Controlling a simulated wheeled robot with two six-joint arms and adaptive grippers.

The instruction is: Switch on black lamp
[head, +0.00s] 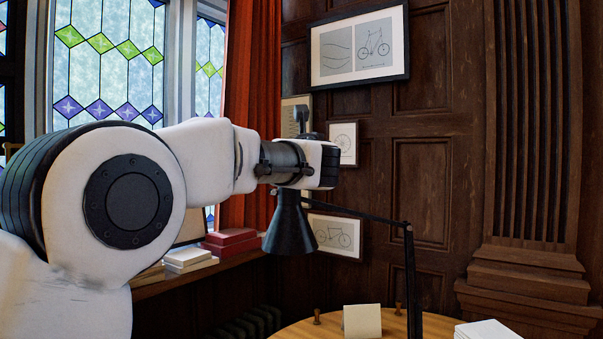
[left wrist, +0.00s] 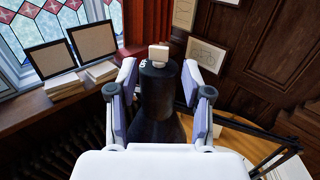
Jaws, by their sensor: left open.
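The black lamp has a cone-shaped shade (head: 290,232) hanging from a thin black arm (head: 360,215) on an upright post at the round table. No light shows from it. In the left wrist view the dark lamp head (left wrist: 158,105) sits between the fingers, with a small pale block-like piece (left wrist: 158,54) at its far end. My left gripper (left wrist: 158,80) is open, one finger on each side of the lamp head. Contact cannot be told. In the head view my left wrist (head: 318,165) hides the top of the lamp head. My right gripper is not in view.
A wooden table (head: 300,329) holds a blank card (head: 362,321), small wooden pegs and white paper (head: 487,330). Red boxes (head: 230,237) and white books (head: 189,259) lie on the window sill. Framed bicycle drawings (head: 360,45) hang on the panelled wall.

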